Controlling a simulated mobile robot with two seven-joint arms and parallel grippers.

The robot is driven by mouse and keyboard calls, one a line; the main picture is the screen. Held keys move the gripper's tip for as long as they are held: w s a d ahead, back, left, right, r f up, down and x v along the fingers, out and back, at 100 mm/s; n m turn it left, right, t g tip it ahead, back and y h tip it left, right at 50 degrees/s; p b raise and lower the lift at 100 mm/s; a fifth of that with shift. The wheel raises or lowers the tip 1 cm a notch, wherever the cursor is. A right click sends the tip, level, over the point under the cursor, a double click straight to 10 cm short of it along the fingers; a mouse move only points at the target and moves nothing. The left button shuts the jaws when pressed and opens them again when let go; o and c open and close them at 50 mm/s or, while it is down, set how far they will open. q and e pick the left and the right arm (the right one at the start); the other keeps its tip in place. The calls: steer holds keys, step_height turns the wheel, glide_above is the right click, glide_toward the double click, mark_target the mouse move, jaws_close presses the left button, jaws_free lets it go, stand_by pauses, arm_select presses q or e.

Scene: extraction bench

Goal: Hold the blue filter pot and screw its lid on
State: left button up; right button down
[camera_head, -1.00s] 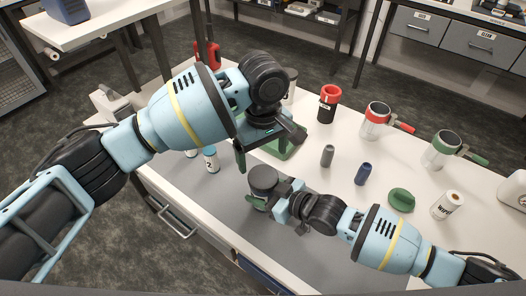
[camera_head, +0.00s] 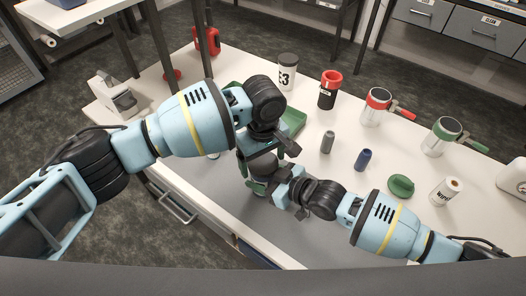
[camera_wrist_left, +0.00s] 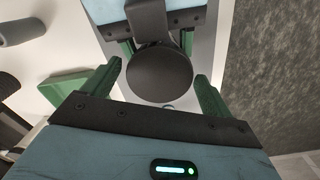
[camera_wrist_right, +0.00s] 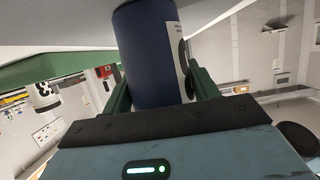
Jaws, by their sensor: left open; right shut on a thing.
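The blue filter pot (camera_wrist_right: 150,60), with a white label, stands between the fingers of my right gripper (camera_wrist_right: 160,90) in the right wrist view. My right gripper is shut on the pot. A dark round lid (camera_wrist_left: 160,76) sits at the pot's top in the left wrist view; whether it is threaded on I cannot tell. My left gripper (camera_wrist_left: 158,73) is open, its green fingers on either side of the lid with gaps. In the head view the lid (camera_head: 262,164) is partly covered by my left gripper (camera_head: 259,160), and the pot's body is mostly hidden.
A green tray (camera_head: 294,121) lies just behind the grippers. Beyond are a C3 jar (camera_head: 287,72), a red-topped black jar (camera_head: 329,92) and two handled jugs. The front grey mat has room.

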arm_select(q)
steer(key=c, duration=1)
steer(key=shift+m, duration=1.7)
steer(key=o, duration=1.1)
steer(key=shift+r, duration=2.2)
